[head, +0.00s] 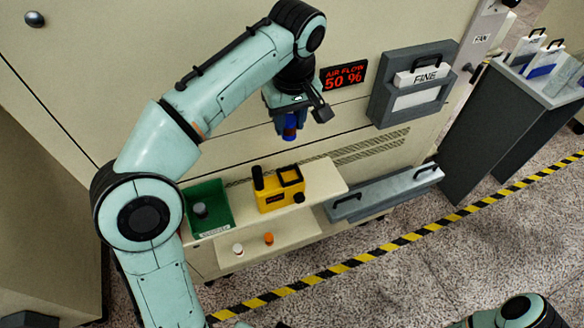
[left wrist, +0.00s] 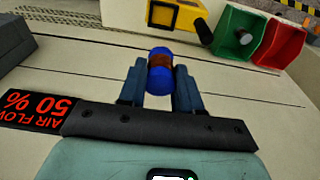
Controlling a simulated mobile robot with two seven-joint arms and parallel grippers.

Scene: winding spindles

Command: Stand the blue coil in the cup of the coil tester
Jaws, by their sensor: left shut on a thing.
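My left gripper (head: 289,120) is shut on the blue coil (head: 290,132), high in front of the machine wall. In the left wrist view the coil (left wrist: 160,80) has blue ends and a copper-brown middle, and sits between the two fingers of the gripper (left wrist: 160,88). The yellow coil tester (head: 275,197) stands on the cream shelf, below the coil and apart from it. It has a square opening on top at its right and a black knob in front. In the left wrist view the tester (left wrist: 172,14) is beyond the coil. My right gripper is out of view.
A green bin (head: 222,196) with a grey piece stands left of the tester; a red bin (left wrist: 281,46) is beside it. A white spool (head: 237,249) and an orange spool (head: 268,239) stand lower down. The shelf (head: 325,178) right of the tester is clear.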

